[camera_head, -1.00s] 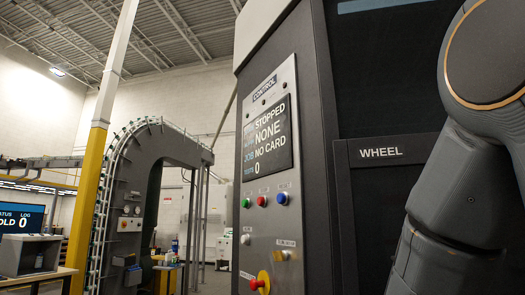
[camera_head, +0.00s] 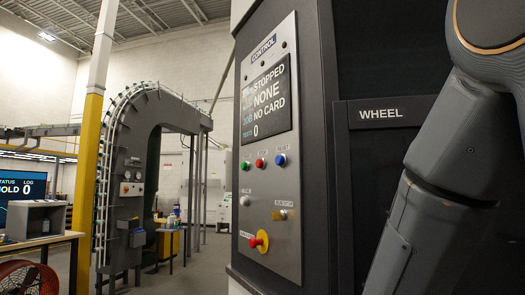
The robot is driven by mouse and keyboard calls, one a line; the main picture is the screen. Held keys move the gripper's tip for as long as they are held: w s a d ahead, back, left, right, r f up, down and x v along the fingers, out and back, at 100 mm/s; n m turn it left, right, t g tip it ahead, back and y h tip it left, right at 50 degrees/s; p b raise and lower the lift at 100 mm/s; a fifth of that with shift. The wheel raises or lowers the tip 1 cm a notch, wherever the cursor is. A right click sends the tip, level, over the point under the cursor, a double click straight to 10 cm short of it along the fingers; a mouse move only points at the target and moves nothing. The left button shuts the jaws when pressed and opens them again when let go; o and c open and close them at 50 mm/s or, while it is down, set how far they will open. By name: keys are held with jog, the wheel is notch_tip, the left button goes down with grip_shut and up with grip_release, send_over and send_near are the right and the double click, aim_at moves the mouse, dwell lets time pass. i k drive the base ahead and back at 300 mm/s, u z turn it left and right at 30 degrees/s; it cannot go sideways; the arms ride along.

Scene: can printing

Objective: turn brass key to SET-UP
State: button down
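The control panel (camera_head: 288,170) is a light metal plate on the side of a dark machine, right of the picture's middle. Its small brass key switch (camera_head: 280,215) sits low on the plate, just above the red and yellow emergency stop (camera_head: 260,241). The label over the key is too small to read surely, and the key's setting cannot be told. The screen (camera_head: 268,98) reads STOPPED, NONE, NO CARD and 0. My arm shows at the right edge, and my gripper is out of the picture.
Green, red and blue buttons (camera_head: 280,160) sit above the key. A dark panel marked WHEEL (camera_head: 380,114) is right of the control panel. Left stand a yellow and white post (camera_head: 91,160), an arched conveyor (camera_head: 125,180) and a red fan (camera_head: 28,278). Open floor lies between conveyor and machine.

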aim_at(277, 215)
jog(key=z, duration=0.05)
jog(key=k, duration=1.15)
jog(key=u, duration=0.65)
jog(key=i, duration=1.3)
jog(key=z, duration=0.65)
